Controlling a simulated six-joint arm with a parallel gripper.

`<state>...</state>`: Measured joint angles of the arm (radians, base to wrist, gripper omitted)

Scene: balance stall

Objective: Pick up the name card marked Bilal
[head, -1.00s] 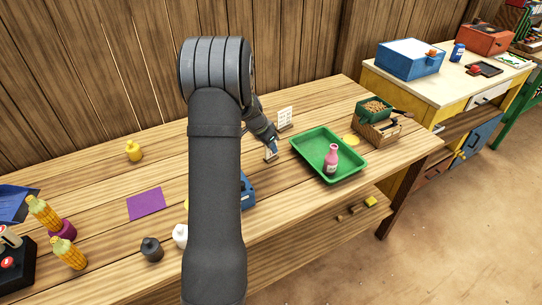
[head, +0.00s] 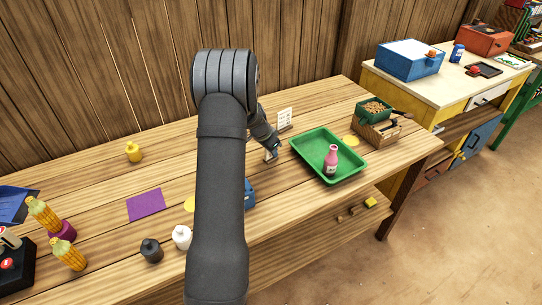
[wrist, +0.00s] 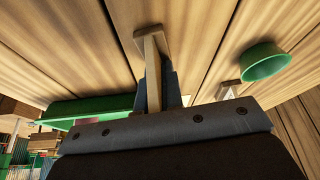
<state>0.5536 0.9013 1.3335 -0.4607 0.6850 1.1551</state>
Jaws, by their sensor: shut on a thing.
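My gripper (head: 273,150) is over the table, left of the green tray. It is shut on a small card on a wooden stand (wrist: 152,62), which shows between the jaws in the wrist view. In the head view only a pale sliver of this card (head: 268,156) shows beside the jaws; its name cannot be read. I cannot tell whether its base touches the table. A second white card (head: 285,117) with small dark marks stands upright behind the gripper; its marks are too small to read.
The green tray (head: 307,146) holds a pink bottle (head: 331,160), close on the right. Beyond it is a wooden crate (head: 378,133) with a green box (head: 373,109). A green round cup (wrist: 265,64) shows in the wrist view. My arm hides part of the table and a blue thing (head: 249,194).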

